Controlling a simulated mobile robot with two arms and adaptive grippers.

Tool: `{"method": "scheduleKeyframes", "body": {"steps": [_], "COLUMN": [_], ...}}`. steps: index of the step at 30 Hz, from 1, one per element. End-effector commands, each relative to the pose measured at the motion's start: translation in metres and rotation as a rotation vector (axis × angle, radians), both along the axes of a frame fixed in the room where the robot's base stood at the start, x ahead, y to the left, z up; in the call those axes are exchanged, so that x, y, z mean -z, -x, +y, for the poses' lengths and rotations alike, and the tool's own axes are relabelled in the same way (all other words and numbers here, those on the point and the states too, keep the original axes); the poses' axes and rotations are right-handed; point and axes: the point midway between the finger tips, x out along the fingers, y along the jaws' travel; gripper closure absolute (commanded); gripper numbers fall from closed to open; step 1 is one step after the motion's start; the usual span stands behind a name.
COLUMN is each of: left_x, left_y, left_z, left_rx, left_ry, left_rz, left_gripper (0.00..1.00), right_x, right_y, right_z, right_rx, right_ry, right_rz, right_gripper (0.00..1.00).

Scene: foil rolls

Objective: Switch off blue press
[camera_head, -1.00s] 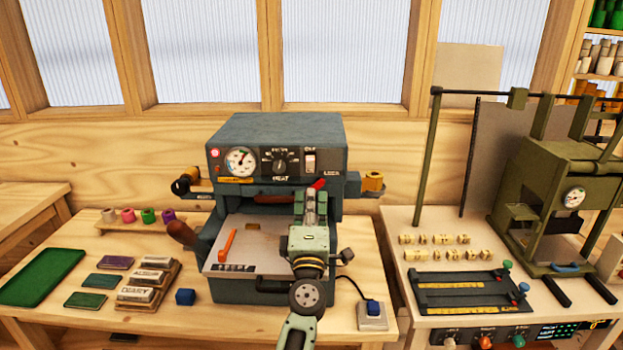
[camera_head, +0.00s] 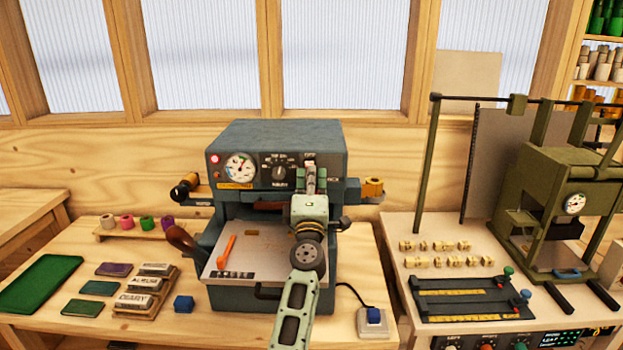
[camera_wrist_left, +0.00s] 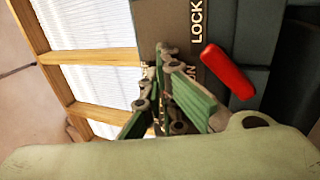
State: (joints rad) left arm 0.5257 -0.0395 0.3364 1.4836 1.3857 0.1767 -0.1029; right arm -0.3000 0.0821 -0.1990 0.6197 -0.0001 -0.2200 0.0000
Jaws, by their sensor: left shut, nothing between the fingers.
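The blue press (camera_head: 270,133) is a dark blue-grey machine in the middle of the bench. Its front panel carries a gauge (camera_head: 239,168), a heat knob (camera_head: 278,172) and a red lamp (camera_head: 214,159). My left gripper (camera_head: 313,172) is shut and empty, at the right part of this panel. It covers the white switch; I cannot tell whether it touches it. In the left wrist view the closed green fingers (camera_wrist_left: 160,75) point at the panel (camera_wrist_left: 183,35) beside the LOCK lettering, with a red lever grip (camera_wrist_left: 228,70) to their right. My right gripper is out of view.
An orange-handled tool (camera_head: 227,250) lies on the press bed. A blue-topped box (camera_head: 372,318) sits at right. A green press (camera_head: 560,185) stands on the right bench.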

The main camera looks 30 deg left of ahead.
Motion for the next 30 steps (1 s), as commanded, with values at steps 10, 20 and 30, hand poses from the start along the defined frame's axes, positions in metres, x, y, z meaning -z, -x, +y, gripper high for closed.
{"method": "scheduleKeyframes", "body": {"steps": [10,20,30], "left_x": [-0.011,-0.003,0.014], "left_y": [-0.006,0.007,0.049], "left_z": [0.004,-0.005,-0.030], "left_rx": [0.000,0.002,0.001], "left_ry": [-0.003,0.001,-0.004], "left_rz": [-0.004,-0.002,-0.004], "left_gripper": [1.00,1.00,1.00], "right_x": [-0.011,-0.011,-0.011], "right_y": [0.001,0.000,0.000], "right_z": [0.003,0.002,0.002], "right_rx": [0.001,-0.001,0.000], "right_ry": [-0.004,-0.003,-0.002], "right_rz": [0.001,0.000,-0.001], "right_gripper": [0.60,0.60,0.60]}}
